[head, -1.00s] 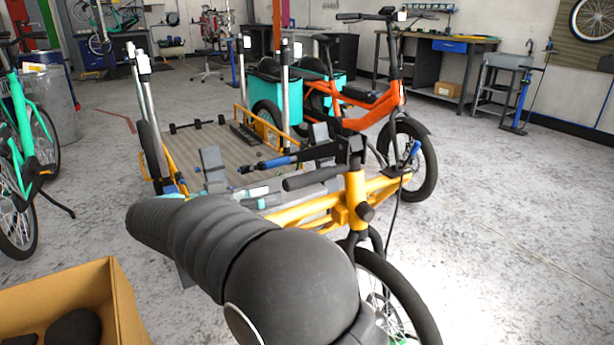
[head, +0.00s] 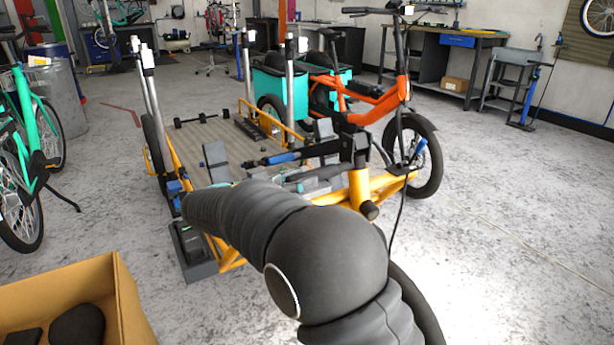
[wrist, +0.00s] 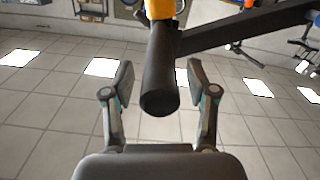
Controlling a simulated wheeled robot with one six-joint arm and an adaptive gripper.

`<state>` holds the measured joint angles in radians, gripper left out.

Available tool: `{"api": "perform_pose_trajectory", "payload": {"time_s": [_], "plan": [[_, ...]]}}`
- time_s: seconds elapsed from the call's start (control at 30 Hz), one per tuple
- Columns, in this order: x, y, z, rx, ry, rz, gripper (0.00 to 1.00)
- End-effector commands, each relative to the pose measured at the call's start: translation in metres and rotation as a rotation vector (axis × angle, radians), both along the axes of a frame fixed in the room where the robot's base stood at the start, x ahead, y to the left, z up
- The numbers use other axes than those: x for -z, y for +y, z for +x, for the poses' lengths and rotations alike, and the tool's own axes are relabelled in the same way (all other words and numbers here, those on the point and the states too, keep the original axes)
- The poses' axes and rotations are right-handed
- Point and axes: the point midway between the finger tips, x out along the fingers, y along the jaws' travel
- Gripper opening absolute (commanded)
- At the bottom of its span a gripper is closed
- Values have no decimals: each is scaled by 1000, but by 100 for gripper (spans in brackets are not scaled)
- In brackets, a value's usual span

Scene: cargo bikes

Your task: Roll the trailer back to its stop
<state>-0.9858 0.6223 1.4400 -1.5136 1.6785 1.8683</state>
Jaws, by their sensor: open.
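The trailer is a yellow-framed flatbed with a ribbed grey-brown deck (head: 205,142), upright silver posts and a wheel (head: 154,145) at its left side. A yellow upright (head: 360,185) with dark fittings stands at its near right end. In the wrist view a black cylindrical grip (wrist: 160,75) extends toward the camera, below a yellow part. My gripper (wrist: 158,88) is open, with one finger on each side of the grip and visible gaps at both. In the head view my dark arm hides the gripper and part of the trailer's near end. I cannot pick out the stop.
An orange cargo bike (head: 400,85) with teal boxes (head: 268,92) stands close behind the trailer. A green bike (head: 40,125) is at the left. An open cardboard box (head: 125,300) is at the near left. Floor (head: 530,230) to the right is clear.

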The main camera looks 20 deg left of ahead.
Motion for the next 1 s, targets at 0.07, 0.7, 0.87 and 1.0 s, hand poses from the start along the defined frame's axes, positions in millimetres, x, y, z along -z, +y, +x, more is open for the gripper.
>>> {"api": "perform_pose_trajectory", "payload": {"time_s": [0.07,0.7,0.87,1.0], "plan": [[-1,-6,7,2,0,0,58],[0,-12,14,0,1,1,10],[0,-12,14,0,1,1,0],[0,-12,16,2,0,0,0]]}}
